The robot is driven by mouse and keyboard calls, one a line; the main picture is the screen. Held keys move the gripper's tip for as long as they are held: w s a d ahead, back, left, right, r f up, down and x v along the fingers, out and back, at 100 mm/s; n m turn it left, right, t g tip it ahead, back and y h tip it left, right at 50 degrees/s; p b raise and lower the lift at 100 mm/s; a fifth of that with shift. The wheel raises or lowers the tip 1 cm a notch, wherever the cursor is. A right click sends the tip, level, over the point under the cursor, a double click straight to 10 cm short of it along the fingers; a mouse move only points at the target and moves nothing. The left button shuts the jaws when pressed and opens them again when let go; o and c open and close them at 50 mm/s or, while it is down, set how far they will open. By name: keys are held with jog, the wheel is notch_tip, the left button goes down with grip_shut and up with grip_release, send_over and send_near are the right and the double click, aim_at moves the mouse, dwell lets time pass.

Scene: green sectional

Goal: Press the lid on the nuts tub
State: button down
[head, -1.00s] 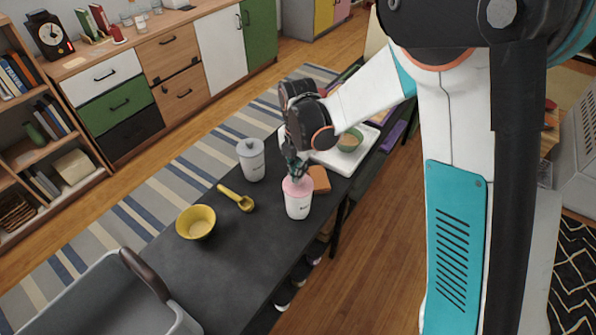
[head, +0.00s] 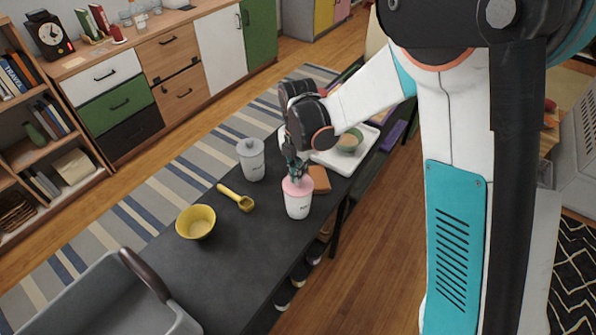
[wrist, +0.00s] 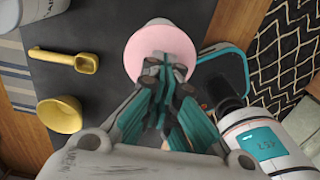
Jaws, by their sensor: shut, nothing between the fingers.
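The nuts tub (head: 298,205) is a white tub with dark lettering, upright on the dark table. Its pink lid (head: 298,186) sits on top; whether it is fully seated I cannot tell. In the wrist view the pink lid (wrist: 142,50) is a round disc, partly covered by my fingers. My gripper (head: 293,170) is directly above the lid, pointing down, with its fingertips at or just over the lid's top. In the wrist view my gripper (wrist: 164,75) shows its teal fingers together with nothing between them. The exact contact is hidden.
A grey-white lidded canister (head: 251,160), a yellow scoop (head: 236,198) and a yellow bowl (head: 196,221) stand to the left. A brown block (head: 319,180) lies close behind the tub. A grey bin (head: 110,300) is at front left.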

jog(key=shift+r+p, duration=2.05)
jog(key=shift+r, duration=1.45)
jog(key=s+d+r+m+t+b, duration=0.1)
jog(key=s+d+r+m+t, duration=0.1)
jog(key=s+d+r+m, duration=0.35)
jog(key=s+d+r+m+t+b, duration=0.1)
jog(key=s+d+r+m+t, duration=0.1)
jog(key=d+r+m, duration=0.4)
jog(key=s+d+r+m+t, duration=0.1)
jog(key=s+d+m, duration=0.1)
jog(key=s+m, duration=0.4)
jog(key=s+d+r+m+t, duration=0.1)
jog(key=s+d+m+t, duration=0.1)
jog(key=s+m, duration=0.5)
jog(key=shift+d+r+m+b, duration=0.15)
jog(key=shift+d+m+b, duration=0.35)
jog(key=shift+m, duration=1.45)
